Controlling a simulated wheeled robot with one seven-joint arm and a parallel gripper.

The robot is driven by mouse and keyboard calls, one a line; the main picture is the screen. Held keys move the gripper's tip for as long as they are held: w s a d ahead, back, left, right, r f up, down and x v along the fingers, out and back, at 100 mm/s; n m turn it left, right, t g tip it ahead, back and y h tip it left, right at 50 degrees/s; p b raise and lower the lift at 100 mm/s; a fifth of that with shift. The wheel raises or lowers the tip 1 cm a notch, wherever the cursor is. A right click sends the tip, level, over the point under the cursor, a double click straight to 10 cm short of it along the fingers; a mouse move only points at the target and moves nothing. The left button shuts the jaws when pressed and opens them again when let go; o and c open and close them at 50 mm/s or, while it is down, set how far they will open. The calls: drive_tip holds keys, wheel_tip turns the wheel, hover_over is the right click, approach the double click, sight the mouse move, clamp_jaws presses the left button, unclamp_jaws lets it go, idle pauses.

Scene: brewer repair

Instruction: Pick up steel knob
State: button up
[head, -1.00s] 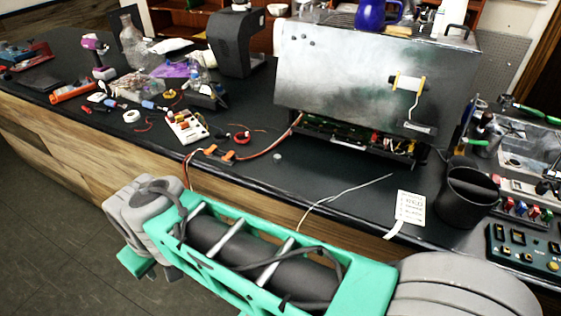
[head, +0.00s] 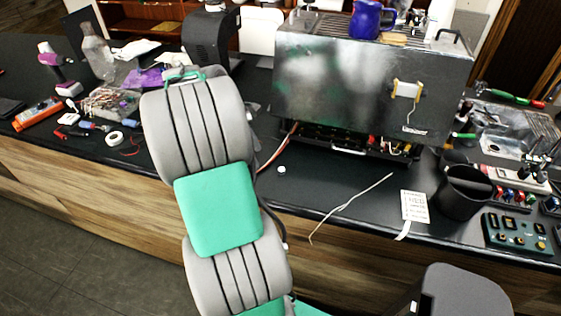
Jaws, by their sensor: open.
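A small, round, pale metallic piece, which looks like the steel knob (head: 282,169), lies on the black counter top (head: 330,190). It is in front of the metal brewer housing (head: 350,80), just right of my arm. It is too small to show detail. My arm fills the left middle of the head view and covers part of the counter left of the knob. My gripper is not in view, so I cannot see where its jaws are relative to the knob.
Red and white wires (head: 272,155) run beside my arm. A thin pale wire (head: 350,207), a paper tag (head: 414,206) and a black cup (head: 464,192) are to the right. Loose tools and parts crowd the left. The counter around the knob is mostly clear.

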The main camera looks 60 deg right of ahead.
sight(282, 169)
drive_tip(key=shift+n+g, duration=0.3)
drive_tip(key=shift+g, duration=0.2)
drive_tip(key=s+d+f, duration=0.1)
drive_tip(key=s+f, duration=0.1)
drive_tip(key=s+d+f, duration=0.2)
drive_tip(key=f, duration=0.1)
drive_tip(key=s+d+f, duration=0.1)
drive_tip(key=s+f, duration=0.1)
drive_tip(key=shift+s+d+f, duration=0.15)
drive_tip(key=shift+d+f, duration=0.1)
drive_tip(key=shift+d, duration=0.05)
drive_tip(key=shift+c, duration=0.4)
clamp_jaws()
